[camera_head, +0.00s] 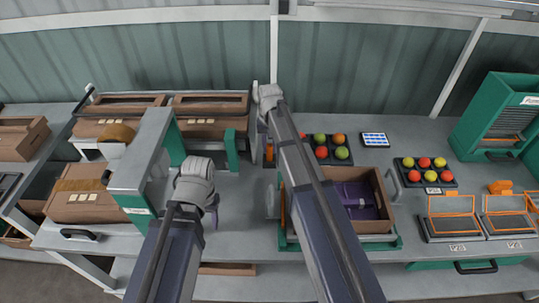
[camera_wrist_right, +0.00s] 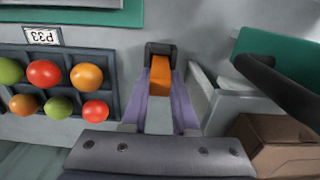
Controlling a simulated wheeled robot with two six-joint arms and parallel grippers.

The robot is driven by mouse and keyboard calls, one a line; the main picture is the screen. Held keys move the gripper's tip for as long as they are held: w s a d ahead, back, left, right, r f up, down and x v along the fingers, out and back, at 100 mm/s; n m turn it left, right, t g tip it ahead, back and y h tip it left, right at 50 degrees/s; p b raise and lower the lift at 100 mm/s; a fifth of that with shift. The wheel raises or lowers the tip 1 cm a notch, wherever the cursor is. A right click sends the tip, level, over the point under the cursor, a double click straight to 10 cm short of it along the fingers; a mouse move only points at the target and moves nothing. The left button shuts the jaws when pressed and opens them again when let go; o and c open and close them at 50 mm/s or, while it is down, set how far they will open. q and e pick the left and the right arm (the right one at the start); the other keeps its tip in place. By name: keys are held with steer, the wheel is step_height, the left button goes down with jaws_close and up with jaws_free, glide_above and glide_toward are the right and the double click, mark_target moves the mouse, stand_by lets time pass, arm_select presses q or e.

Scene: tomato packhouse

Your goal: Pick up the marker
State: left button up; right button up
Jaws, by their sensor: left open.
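The marker (camera_wrist_right: 160,75), orange with a black end, lies between the purple fingers of my right gripper (camera_wrist_right: 163,92) in the right wrist view. The fingers flank it closely on both sides; whether they press on it I cannot tell. In the head view an orange bit of the marker (camera_head: 268,151) shows just left of my right forearm, left of the tomato tray. My right fingers are hidden there. My left gripper (camera_head: 212,217) is open and low over the front of the bench, left of the right arm, with one purple finger showing.
A tray of tomatoes (camera_wrist_right: 57,110) sits close left of the marker in the wrist view. A green-framed stand (camera_head: 131,170) and cardboard boxes (camera_head: 85,194) stand on the left. A brown crate (camera_head: 375,219) lies right of my right arm. Scales (camera_head: 455,226) are further right.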

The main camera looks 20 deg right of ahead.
jaws_close()
arm_select(q)
steer(key=shift+r, duration=0.1)
step_height(320, 180, up, 10)
steer(key=p, duration=1)
arm_select(e)
step_height(320, 180, up, 10)
steer(key=shift+r, duration=0.1)
arm_select(q)
steer(key=shift+r, duration=0.1)
step_height(320, 180, up, 5)
steer(key=p, duration=0.5)
steer(key=shift+f, duration=0.2)
arm_select(e)
step_height(320, 180, up, 5)
steer(key=shift+f, duration=0.1)
arm_select(q)
steer(key=shift+f, duration=0.1)
arm_select(e)
steer(key=shift+f, duration=0.1)
